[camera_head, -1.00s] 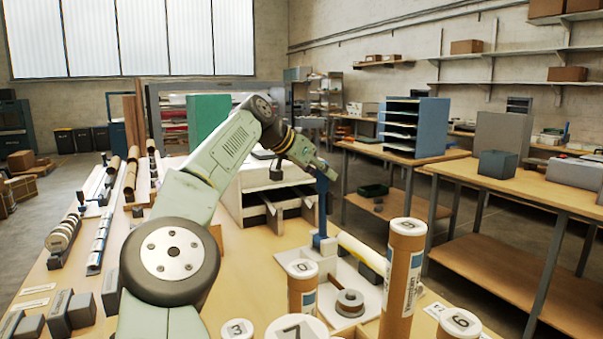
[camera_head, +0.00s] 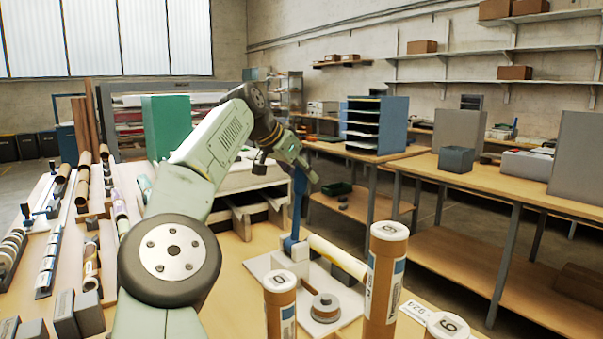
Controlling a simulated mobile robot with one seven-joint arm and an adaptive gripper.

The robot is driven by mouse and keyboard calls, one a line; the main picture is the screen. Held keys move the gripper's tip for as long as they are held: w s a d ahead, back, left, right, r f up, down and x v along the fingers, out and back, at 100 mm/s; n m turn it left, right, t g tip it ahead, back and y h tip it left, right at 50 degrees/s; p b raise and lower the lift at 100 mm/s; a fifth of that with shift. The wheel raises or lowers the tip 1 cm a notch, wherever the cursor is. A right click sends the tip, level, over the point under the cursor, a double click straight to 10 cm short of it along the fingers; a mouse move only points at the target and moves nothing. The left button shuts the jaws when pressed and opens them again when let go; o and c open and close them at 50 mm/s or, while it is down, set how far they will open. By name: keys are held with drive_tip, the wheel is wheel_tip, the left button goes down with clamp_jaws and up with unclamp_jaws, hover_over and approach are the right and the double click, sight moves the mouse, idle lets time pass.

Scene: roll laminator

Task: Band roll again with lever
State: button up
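The blue lever (camera_head: 297,205) stands nearly upright on a pale base plate (camera_head: 262,266) on the wooden bench. A cream roll (camera_head: 337,256) lies slanting to the right from the lever's foot. My gripper (camera_head: 306,175) is at the top of the lever, pointing down to the right. It overlaps the lever's upper end; whether it touches or grips it cannot be told. The fingers are small and partly merged with the lever, so their opening is unclear. A round grey-and-brown spool (camera_head: 325,306) sits on the plate in front of the roll.
Brown capped tubes stand close by: a tall one (camera_head: 383,285) right of the spool and a shorter one (camera_head: 281,305) left of it. A white-topped stand (camera_head: 245,185) is behind my arm. Racks of rolls (camera_head: 50,240) fill the bench's left. Another table (camera_head: 500,185) is at right.

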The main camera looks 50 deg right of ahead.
drive_tip(key=shift+o, duration=1.6)
drive_tip(key=shift+w, duration=0.1)
drive_tip(key=shift+a, duration=0.1)
drive_tip(key=v, duration=1.2)
